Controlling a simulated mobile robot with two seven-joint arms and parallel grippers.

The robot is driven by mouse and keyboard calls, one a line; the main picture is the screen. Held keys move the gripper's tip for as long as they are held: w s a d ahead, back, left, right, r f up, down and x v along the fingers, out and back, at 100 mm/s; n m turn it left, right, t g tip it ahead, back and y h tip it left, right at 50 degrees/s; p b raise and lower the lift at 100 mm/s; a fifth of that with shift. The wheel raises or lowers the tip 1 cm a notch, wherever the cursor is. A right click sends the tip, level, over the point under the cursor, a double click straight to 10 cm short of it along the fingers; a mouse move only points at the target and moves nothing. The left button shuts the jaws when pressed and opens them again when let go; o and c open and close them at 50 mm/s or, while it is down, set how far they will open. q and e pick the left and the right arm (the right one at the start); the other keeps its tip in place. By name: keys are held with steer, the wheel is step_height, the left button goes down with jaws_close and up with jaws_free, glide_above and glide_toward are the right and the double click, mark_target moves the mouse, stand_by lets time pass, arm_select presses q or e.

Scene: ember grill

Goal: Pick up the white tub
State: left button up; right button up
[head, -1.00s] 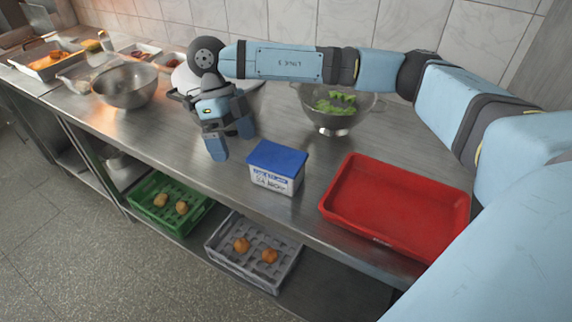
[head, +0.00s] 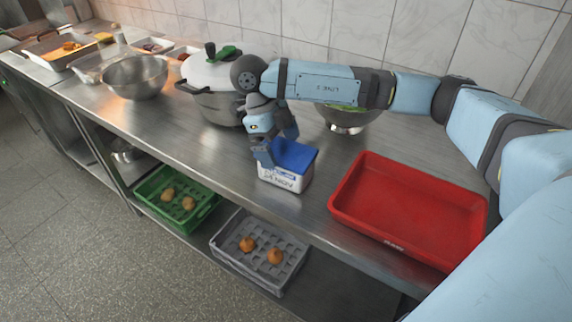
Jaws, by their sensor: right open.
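The white tub (head: 284,180) has a blue lid and dark writing on its front. It stands upright on the steel counter, left of the red tray. My right gripper (head: 277,146) is open and points down at the tub from behind and to the left. One finger is at the lid's left edge, and the other is behind the lid. I cannot tell whether either finger touches the tub. My left gripper is not in view.
The red tray (head: 345,205) lies empty to the right. A lidded pot (head: 212,103) and a colander with greens (head: 345,128) stand behind. A steel bowl (head: 137,80) is at the left. Green (head: 150,205) and grey (head: 225,254) crates sit below the counter.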

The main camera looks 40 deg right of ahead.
steer(key=x, duration=0.4)
steer(key=shift+d, duration=0.1)
steer(key=shift+r, duration=0.1)
steer(key=shift+f+b, duration=0.25)
steer(key=shift+b, duration=0.15)
steer(key=c, duration=1)
